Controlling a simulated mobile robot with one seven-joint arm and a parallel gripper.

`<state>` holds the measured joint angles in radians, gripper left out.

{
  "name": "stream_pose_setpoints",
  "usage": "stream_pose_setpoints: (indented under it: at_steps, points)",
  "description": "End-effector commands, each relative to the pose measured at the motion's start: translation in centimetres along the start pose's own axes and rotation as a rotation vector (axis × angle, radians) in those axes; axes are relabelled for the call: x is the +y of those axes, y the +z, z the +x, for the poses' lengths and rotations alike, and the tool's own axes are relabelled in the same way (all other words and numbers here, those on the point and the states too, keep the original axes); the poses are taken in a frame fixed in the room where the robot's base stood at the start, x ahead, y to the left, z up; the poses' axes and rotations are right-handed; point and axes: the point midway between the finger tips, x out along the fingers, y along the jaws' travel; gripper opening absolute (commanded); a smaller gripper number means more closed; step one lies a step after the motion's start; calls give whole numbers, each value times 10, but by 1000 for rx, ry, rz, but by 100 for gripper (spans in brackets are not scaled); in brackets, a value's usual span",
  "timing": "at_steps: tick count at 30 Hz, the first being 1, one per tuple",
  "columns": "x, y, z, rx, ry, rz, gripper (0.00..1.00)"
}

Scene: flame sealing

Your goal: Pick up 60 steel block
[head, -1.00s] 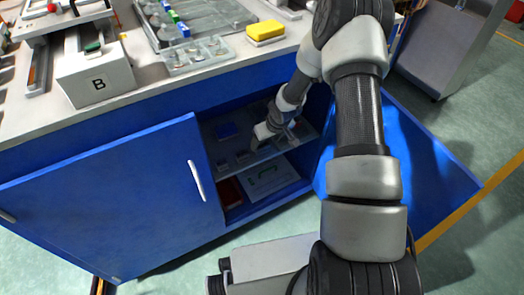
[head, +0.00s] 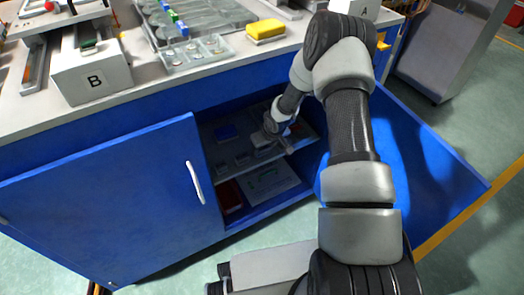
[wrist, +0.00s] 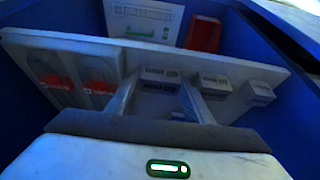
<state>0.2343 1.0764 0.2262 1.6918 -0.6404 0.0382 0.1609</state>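Several small grey steel blocks stand in a row on the cabinet shelf. In the wrist view one block (wrist: 160,74) lies between the fingers of my gripper (wrist: 161,84), another block (wrist: 215,86) is just right of them and a third block (wrist: 261,93) is farther right. The labels are too small to read, so I cannot tell which is the 60 block. My gripper is open, and I see no clear contact with the middle block. In the head view my gripper (head: 268,148) is inside the cabinet by the shelf, and its fingertips are hard to make out.
Two red-marked items (wrist: 98,78) lie on the shelf left of the fingers in the wrist view. A white case (head: 268,183) and a red box (head: 231,195) are below the shelf. The left blue door (head: 110,205) and open right door (head: 440,170) flank the opening.

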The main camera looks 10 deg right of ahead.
Motion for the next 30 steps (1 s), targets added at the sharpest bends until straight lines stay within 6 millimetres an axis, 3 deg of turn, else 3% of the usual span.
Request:
stream_pose_setpoints:
  at_steps: [1, 4, 16, 30]
  points:
    - [0, 0, 0, 0, 0, 0, 25]
    - [0, 0, 0, 0, 0, 0, 8]
    - [0, 0, -9, 3, 0, -2, 8]
    - [1, -23, -74, 4, 1, 1, 8]
